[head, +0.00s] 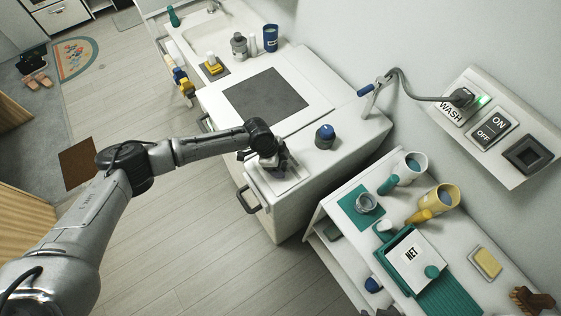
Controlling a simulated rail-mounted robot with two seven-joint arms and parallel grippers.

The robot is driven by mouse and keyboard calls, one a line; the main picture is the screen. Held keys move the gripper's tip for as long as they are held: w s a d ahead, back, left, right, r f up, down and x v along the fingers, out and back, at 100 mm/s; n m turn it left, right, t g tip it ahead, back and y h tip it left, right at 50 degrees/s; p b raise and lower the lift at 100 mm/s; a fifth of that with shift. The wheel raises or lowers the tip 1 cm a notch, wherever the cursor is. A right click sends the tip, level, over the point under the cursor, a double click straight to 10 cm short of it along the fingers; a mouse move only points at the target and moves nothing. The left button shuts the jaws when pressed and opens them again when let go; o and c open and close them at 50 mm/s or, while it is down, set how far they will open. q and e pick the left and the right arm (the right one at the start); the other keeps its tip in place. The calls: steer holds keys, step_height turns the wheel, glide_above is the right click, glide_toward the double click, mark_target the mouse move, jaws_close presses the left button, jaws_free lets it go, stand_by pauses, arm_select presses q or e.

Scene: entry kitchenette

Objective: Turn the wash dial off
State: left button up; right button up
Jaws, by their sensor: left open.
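A white wall panel (515,165) on the right carries a socket marked WASH (451,112), with a black plug (461,97) in it and a green glow beside it. A switch marked ON and OFF (490,129) is next to it. A round dark piece with a blue top (325,135) sits on the white counter; I cannot tell whether it is a dial or its setting. My left gripper (281,166) is open over the counter's near end, left of the blue-topped piece and apart from it. My right gripper is not in view.
A grey cable (406,90) runs from the plug to a hook with a blue handle (365,90) at the counter's back edge. A dark mat (265,97) lies on the counter. A white shelf unit on the right holds mugs, a NET box (413,258) and a sponge (487,262).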

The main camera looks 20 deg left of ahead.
arm_select(q)
steer(key=c, duration=0.9)
steer(key=shift+s+r+n+t+p, duration=0.1)
steer(key=shift+r+n+t+p, duration=0.1)
steer(key=shift+n+p, duration=0.35)
steer(key=shift+r+n+t+p, duration=0.1)
steer(key=shift+n+t+p, duration=0.1)
steer(key=shift+n+p, duration=0.35)
steer(key=n+t+p, duration=0.1)
steer(key=n+p, duration=0.1)
steer(key=n+y+p, duration=0.1)
steer(key=n+p, duration=0.2)
steer(key=shift+d+t+p, duration=0.1)
steer(key=shift+t+p, duration=0.25)
steer(key=shift+t, duration=0.05)
steer(key=shift+f+n+t+y+p, duration=0.15)
steer(key=shift+n+t+y+p, duration=0.25)
steer(key=shift+n, duration=0.8)
steer(key=shift+n+y, duration=0.5)
steer(key=shift+n, duration=0.6)
steer(key=o, duration=0.9)
steer(key=shift+f, duration=0.1)
